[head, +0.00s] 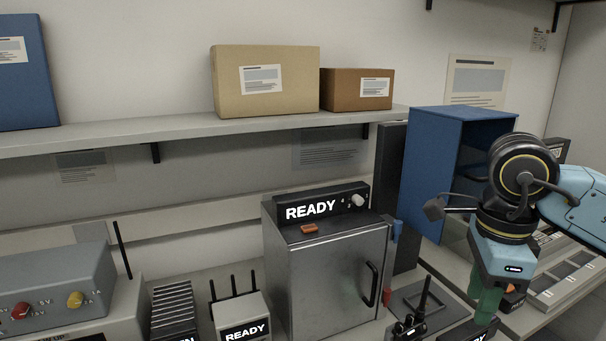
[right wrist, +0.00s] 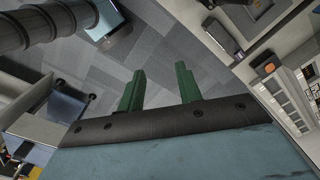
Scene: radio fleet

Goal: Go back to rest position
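My right arm enters the head view from the right, and its gripper (head: 487,302) points down over the front right of the bench. Its green fingers overlap in that view. In the right wrist view the two green fingers of my right gripper (right wrist: 160,88) stand apart with only grey floor seen between them, so it is open and empty. My left gripper is in neither view.
A metal cabinet (head: 328,285) topped by a READY display (head: 310,210) stands mid-bench. A handheld radio (head: 411,322) is left of my right gripper. A blue open-fronted box (head: 430,175) stands behind my arm. A shelf (head: 180,135) carries cartons (head: 265,98).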

